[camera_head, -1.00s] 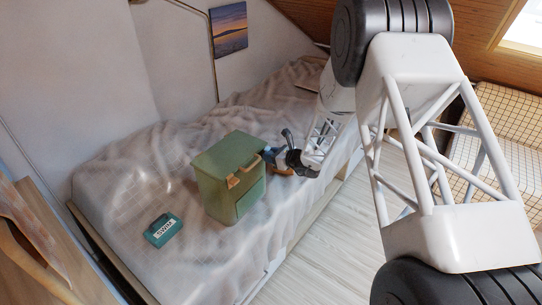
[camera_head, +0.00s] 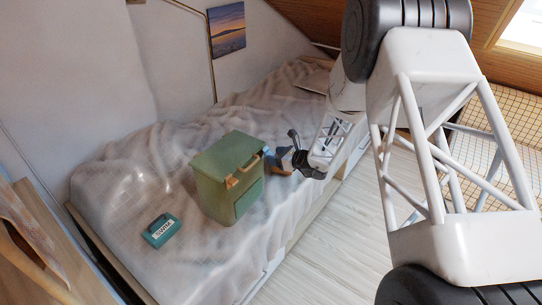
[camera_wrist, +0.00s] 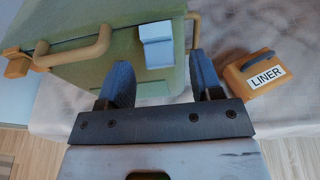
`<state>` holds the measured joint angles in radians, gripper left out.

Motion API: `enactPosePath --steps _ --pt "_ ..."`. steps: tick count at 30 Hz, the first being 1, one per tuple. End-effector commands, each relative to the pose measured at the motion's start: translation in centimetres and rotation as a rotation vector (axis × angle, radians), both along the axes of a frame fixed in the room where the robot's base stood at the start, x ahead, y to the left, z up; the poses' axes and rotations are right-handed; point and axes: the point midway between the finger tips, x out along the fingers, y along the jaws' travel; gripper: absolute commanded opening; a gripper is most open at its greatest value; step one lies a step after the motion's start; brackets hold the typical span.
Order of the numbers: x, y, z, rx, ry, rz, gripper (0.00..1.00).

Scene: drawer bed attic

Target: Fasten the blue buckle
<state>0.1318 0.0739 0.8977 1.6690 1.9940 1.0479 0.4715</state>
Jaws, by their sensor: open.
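The green box (camera_head: 222,190) stands upright on the bed, its lid resting on top. The blue buckle (camera_wrist: 157,47) is a pale blue block on the box's front near the lid seam, in the wrist view. A tan handle (camera_wrist: 78,48) is left of it, and an orange buckle (camera_wrist: 17,64) is farther left. My gripper (camera_wrist: 163,83) is open and empty, its two dark blue fingers apart. The buckle lies ahead of the gap between them, and I see no contact. In the head view my gripper (camera_head: 283,159) is just right of the box.
An orange case labelled LINER (camera_wrist: 257,74) lies to the right of the box. A teal case (camera_head: 161,231) lies on the bed at the front left. The bed (camera_head: 130,195) has bare bedding around the box. Wooden floor (camera_head: 315,245) lies beyond its edge.

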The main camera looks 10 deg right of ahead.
Motion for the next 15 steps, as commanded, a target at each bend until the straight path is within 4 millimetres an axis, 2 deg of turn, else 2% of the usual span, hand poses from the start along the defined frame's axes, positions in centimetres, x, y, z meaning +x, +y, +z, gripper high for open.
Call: enactPosePath --steps 6,15 --pt "-1.8 -2.1 0.8 -0.001 0.000 -0.002 0.60" --pt "-2.9 -3.1 1.1 -0.001 0.001 0.000 0.60"
